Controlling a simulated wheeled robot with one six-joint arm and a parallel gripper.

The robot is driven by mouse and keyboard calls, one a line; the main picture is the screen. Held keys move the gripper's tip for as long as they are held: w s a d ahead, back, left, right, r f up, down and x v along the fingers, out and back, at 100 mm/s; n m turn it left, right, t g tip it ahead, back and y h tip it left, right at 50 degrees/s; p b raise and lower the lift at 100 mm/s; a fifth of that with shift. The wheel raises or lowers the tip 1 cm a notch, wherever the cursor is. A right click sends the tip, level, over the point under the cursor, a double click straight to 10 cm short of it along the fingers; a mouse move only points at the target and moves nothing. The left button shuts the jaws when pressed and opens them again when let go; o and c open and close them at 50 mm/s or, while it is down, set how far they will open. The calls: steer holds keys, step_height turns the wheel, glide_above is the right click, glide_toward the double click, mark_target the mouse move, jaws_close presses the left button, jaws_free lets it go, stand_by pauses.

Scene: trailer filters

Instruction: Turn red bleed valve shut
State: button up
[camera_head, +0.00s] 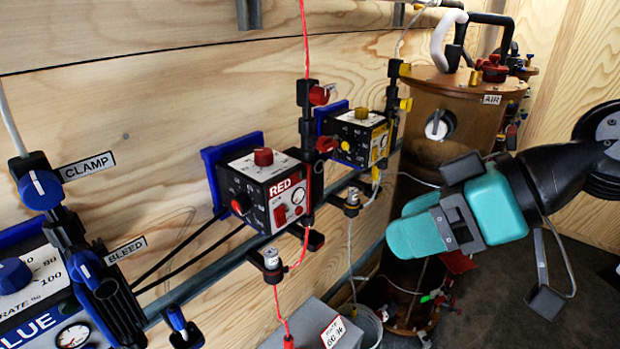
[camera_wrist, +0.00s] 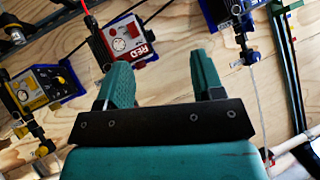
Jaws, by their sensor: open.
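The red unit (camera_head: 265,188) is a black box with a white face marked RED, on a blue wall bracket. To its right a black upright fitting carries an upper red knob (camera_head: 319,95) and a lower red valve (camera_head: 326,144). The lower one sits where the BLEED label is on the blue unit; its exact handle angle is too small to tell. My gripper (camera_head: 418,232), with teal fingers, is right of and below these valves, apart from them. In the wrist view my gripper (camera_wrist: 162,78) is open and empty, with the red unit (camera_wrist: 127,43) beyond its left finger.
The yellow unit (camera_head: 358,137) is behind the red one. The blue unit (camera_head: 35,285) is at lower left. A brown cylinder (camera_head: 440,110) marked AIR stands behind my gripper. A grey box (camera_head: 315,325) is below. Red tubing (camera_head: 306,40) hangs above the red fitting.

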steer(key=w+d+f+t+y+b, duration=0.1)
steer(key=w+f+t+y+b, duration=0.1)
steer(key=w+t+y+b, duration=0.25)
steer(key=t+p, duration=0.4)
steer(key=p, duration=0.4)
glide_toward(328, 142)
steer(key=shift+g+h, duration=0.25)
steer(key=x, duration=0.9)
steer(key=shift+a+r, duration=0.15)
steer(key=shift+r, duration=0.15)
steer(key=shift+w+a+f, duration=0.15)
steer(key=shift+w+a, duration=0.15)
steer(key=shift+w, duration=0.05)
